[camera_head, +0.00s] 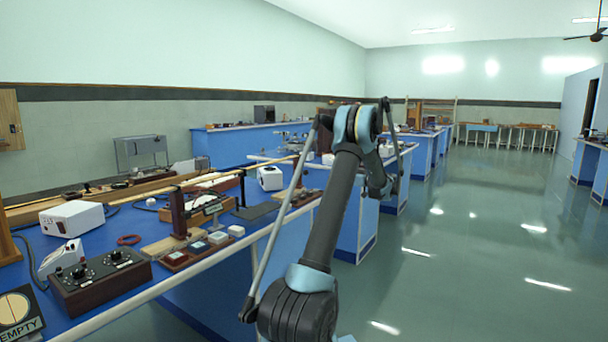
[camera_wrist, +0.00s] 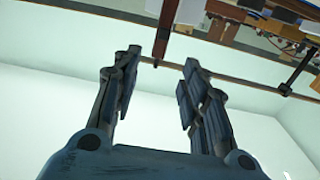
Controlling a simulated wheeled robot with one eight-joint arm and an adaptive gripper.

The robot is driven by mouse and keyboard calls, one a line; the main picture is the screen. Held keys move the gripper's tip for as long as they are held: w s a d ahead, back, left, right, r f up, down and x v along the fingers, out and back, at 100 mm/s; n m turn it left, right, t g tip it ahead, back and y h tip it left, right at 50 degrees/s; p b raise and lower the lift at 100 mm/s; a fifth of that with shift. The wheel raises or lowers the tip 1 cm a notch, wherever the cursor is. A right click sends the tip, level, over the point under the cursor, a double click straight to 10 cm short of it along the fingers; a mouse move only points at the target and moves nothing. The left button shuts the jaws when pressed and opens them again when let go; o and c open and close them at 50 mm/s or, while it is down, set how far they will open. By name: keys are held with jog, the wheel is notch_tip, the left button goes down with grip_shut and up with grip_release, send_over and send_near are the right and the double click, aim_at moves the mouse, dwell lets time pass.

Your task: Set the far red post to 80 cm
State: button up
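A dark red post (camera_head: 178,213) stands upright on the near blue bench in the head view, at the near end of a thin light rod (camera_head: 235,170). Which post is the far one I cannot tell. In the wrist view a dark red post (camera_wrist: 167,28) comes down from the top edge, in line with the gap between my fingers and beyond their tips. A thin dark rod (camera_wrist: 235,78) crosses behind the fingertips. My gripper (camera_wrist: 158,75) is open, with nothing between its fingers. In the head view my own arm hides it. No scale reading is legible.
The blue bench (camera_head: 60,235) holds a white box (camera_head: 72,218), a black knobbed box (camera_head: 98,282), a red ring (camera_head: 129,239) and a thin black stand (camera_head: 242,188). More benches stand behind. The floor (camera_head: 480,240) at right is clear.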

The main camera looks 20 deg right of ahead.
aim_at(307, 171)
jog(key=x, duration=1.8)
jog(key=shift+a, duration=0.25)
grip_shut()
